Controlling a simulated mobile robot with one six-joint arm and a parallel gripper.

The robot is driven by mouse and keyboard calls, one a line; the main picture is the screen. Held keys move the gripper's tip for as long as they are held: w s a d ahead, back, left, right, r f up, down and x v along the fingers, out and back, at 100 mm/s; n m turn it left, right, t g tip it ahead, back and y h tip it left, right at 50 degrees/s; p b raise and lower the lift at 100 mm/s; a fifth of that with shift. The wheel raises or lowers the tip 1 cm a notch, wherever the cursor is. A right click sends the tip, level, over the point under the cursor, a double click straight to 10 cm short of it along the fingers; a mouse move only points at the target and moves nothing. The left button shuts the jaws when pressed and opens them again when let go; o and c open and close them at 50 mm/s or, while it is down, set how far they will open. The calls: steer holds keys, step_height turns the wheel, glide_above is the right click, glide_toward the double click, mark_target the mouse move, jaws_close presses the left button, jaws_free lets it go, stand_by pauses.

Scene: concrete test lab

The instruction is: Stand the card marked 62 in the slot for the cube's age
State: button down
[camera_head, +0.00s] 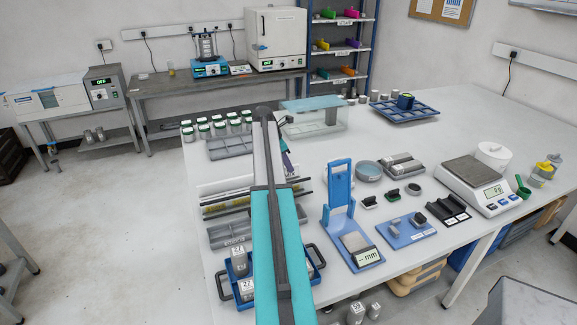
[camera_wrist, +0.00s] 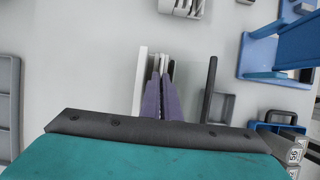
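My gripper (camera_wrist: 160,78) shows in the wrist view as two purple fingers close together, pointing down over a narrow rack. Pale narrow strips show between and beyond the fingertips; I cannot tell whether they hold a card. No card marked 62 is readable. The rack's white rail (camera_wrist: 140,85) runs just left of the fingers. Cubes marked 27 (camera_head: 240,262) stand in a blue tray with dark handles (camera_head: 228,291), partly behind my arm.
A grey compartment tray (camera_head: 229,232) lies between the rack and the blue tray. A blue stand (camera_head: 341,190), a blue plate with small blocks (camera_head: 407,232) and a scale (camera_head: 470,172) stand to the right. Behind are white containers with green lids (camera_head: 218,127) and a clear box (camera_head: 315,120).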

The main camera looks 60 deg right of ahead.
steer(key=shift+f, duration=1.35)
stand_by(1.0)
steer(key=c, duration=2.3)
jaws_free()
steer(key=shift+r, duration=0.25)
steer(key=shift+r, duration=0.35)
steer(key=shift+r+p, duration=0.75)
steer(key=shift+r, duration=0.2)
steer(key=shift+o, duration=0.2)
steer(key=o, duration=0.5)
steer(key=shift+c, duration=0.2)
steer(key=shift+r, duration=0.15)
